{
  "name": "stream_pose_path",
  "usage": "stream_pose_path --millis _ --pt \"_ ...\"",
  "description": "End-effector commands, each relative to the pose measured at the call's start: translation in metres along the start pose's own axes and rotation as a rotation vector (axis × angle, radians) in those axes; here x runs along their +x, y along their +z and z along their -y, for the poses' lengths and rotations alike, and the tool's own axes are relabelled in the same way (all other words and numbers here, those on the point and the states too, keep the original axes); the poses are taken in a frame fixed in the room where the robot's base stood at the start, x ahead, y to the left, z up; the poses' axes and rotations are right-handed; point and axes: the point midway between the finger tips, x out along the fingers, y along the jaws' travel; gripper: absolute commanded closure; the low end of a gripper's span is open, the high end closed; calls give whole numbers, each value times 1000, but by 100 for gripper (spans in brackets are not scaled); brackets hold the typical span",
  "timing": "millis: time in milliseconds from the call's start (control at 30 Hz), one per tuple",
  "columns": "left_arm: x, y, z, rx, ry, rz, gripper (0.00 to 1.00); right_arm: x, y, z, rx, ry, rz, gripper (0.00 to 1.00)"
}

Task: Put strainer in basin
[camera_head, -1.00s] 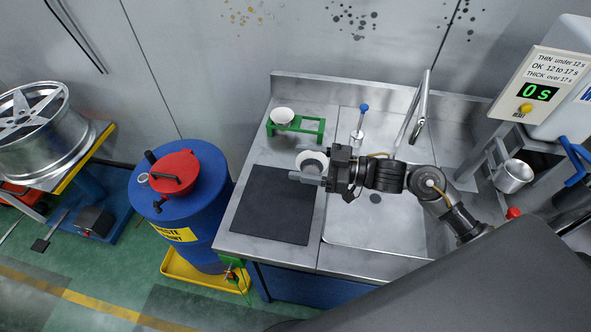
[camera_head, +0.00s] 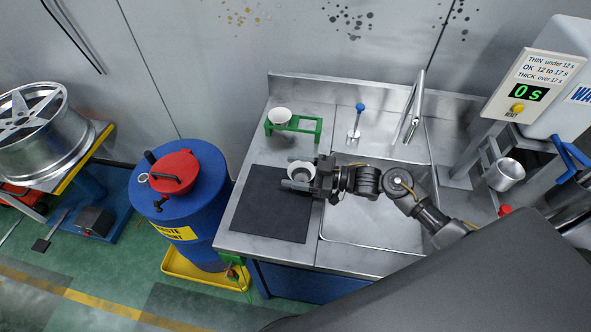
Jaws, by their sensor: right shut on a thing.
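A white round cup-like piece with a dark inside (camera_head: 298,168) is held in my right gripper (camera_head: 298,183), which is shut on it. It looks like the strainer, but its mesh is too small to make out. The gripper holds it over the upper right part of the black mat, left of the basin. The steel basin (camera_head: 385,240) is sunk into the counter, and my right arm crosses over it, hiding part of its floor. A second white bowl-like piece (camera_head: 281,116) sits in a green stand (camera_head: 309,124) at the back left. My left gripper is not in view.
The black mat (camera_head: 265,205) covers the counter's left part. A blue-handled tool (camera_head: 356,125) stands behind the basin beside the tap (camera_head: 415,105). A blue waste drum (camera_head: 180,190) is left of the counter. A steel cup (camera_head: 504,174) is at the right.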

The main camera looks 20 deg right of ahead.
Motion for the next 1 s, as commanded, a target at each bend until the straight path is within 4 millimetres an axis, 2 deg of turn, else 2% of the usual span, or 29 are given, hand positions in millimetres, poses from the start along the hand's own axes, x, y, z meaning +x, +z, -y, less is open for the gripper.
stream_pose_path --millis 200,233,400,733,1000 --pt "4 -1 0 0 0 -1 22 0 5 0 1 0 1 58" --pt "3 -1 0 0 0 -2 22 0 4 0 1 0 1 35" --pt "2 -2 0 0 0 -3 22 0 3 0 0 0 1 16" --pt "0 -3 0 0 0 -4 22 -2 -1 0 0 1 1 16" --pt "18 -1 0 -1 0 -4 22 -45 4 0 0 1 4 16"
